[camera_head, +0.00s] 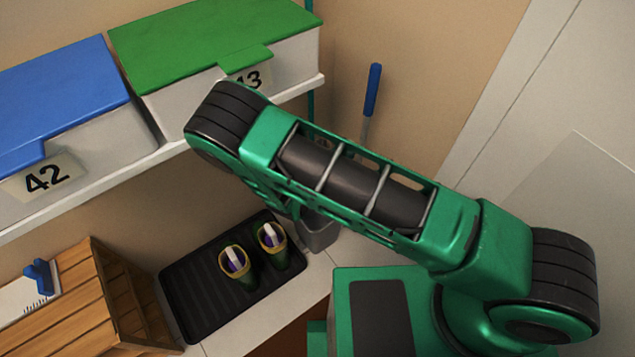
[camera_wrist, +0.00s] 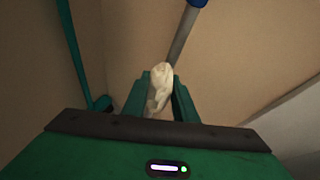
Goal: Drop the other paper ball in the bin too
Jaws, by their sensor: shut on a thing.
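In the wrist view my gripper (camera_wrist: 157,104) is shut on a crumpled off-white paper ball (camera_wrist: 160,80), which sticks out between the two green fingers. In the head view my gripper and the ball are hidden behind my arm. A grey container (camera_head: 320,238), which looks like the bin, shows only in part below my arm in the head view, to the right of the boot tray. Its opening and contents are hidden. The bin is not visible in the wrist view.
A black tray (camera_head: 190,300) holds a pair of green boots (camera_head: 240,270). A shelf (camera_head: 165,155) bears a blue-lidded box (camera_head: 60,110) and a green-lidded box (camera_head: 215,50). A wooden crate (camera_head: 105,300) stands at lower left. A blue-handled pole (camera_head: 372,90) leans in the corner.

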